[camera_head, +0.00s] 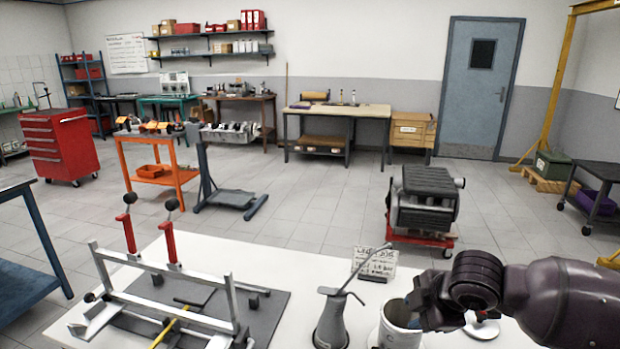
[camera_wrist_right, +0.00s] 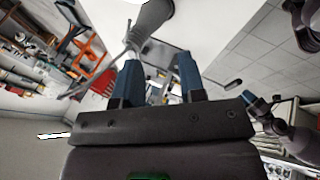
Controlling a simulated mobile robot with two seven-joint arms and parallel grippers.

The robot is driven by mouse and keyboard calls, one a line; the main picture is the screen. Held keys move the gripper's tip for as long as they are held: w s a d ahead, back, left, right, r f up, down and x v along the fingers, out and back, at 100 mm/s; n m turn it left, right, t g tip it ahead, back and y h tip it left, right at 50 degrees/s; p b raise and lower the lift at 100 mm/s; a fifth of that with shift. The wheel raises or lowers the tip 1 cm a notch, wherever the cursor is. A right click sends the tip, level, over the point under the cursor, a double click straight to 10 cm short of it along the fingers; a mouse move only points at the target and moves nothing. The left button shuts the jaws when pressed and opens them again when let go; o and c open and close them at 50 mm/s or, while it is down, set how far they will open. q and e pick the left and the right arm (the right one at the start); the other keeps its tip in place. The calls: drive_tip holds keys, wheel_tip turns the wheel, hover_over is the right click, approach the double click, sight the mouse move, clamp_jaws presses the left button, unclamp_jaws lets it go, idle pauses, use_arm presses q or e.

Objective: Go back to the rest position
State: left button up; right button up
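My right arm comes in from the right in the head view, and its gripper (camera_head: 424,304) is beside and partly in front of a light grey can (camera_head: 392,334) on the white table (camera_head: 300,268). In the right wrist view the two blue fingers of this gripper (camera_wrist_right: 158,82) stand apart with nothing held between them. My left gripper does not show in the head view. Dark arm parts of mine show at the right of the wrist view, too small to tell the finger state.
A grey oil can (camera_head: 332,318) with a long spout stands left of the can. A small lettered card (camera_head: 377,264) is behind it. A metal frame with red handles (camera_head: 168,242) stands on a dark mat (camera_head: 262,312). An engine (camera_head: 424,200) is on a red dolly beyond the table.

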drive_tip(key=w+a+r+m+t+y, duration=0.1)
drive_tip(key=w+a+m+t+y, duration=0.2)
drive_tip(key=a+m+t+y, duration=0.25)
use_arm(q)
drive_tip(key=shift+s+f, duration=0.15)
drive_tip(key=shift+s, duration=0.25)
use_arm(e)
drive_tip(key=s+d+f+m+h, duration=0.4)
drive_tip(key=s+d+f+m, duration=0.2)
drive_tip(key=s+f, duration=0.6)
drive_tip(key=s+d+f+m+h, duration=0.4)
drive_tip(key=s+d+f+m, duration=0.2)
drive_tip(key=s+f, duration=0.6)
drive_tip(key=shift+s+d+t+h, duration=0.35)
drive_tip(key=shift+s+d+t, duration=0.1)
drive_tip(key=shift+d, duration=0.05)
